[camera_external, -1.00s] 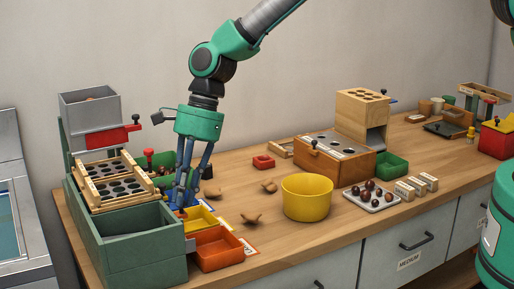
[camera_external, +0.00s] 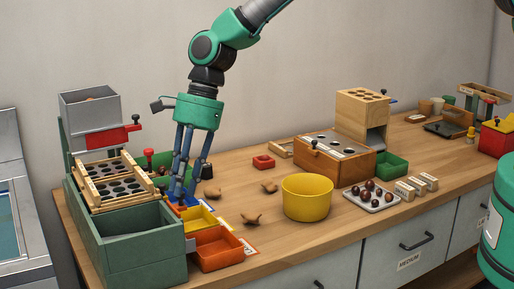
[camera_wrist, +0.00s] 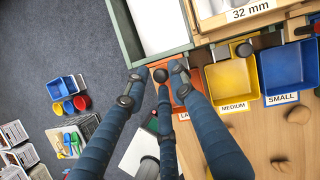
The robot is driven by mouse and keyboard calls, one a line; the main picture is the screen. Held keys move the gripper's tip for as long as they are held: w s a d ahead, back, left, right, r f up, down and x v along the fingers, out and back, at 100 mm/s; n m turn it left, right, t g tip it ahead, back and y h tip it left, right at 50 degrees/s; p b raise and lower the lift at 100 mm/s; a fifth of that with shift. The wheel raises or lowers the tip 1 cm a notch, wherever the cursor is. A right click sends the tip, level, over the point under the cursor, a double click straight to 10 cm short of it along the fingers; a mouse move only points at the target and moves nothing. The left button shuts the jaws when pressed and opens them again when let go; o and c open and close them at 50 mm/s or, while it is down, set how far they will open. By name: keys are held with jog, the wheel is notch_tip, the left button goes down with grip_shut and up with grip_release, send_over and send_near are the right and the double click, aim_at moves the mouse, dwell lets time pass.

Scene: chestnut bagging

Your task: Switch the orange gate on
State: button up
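The orange tray (camera_external: 218,250) stands at the front of the sorting station; its label in the wrist view is partly covered. In the wrist view the orange tray (camera_wrist: 184,104) lies behind my fingers. A round black knob (camera_wrist: 160,75) shows between the fingertips, over the tray's back end; I cannot tell whether they touch it. My gripper (camera_external: 184,192) points down at the station, beside the yellow tray (camera_external: 200,217) and blue tray. In the wrist view my gripper (camera_wrist: 157,82) has its fingertips apart. The orange gate itself is not clearly visible.
Another black knob (camera_wrist: 244,49) stands behind the medium tray. The green box (camera_external: 140,245) and slotted wooden racks (camera_external: 112,180) lie close on the left. A yellow bowl (camera_external: 307,198) and brown pieces are on the table to the right, with bare wood between.

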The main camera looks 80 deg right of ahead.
jog(key=shift+r, duration=0.15)
jog(key=v, duration=1.1)
jog(key=shift+r, duration=0.35)
jog(key=shift+d, duration=0.15)
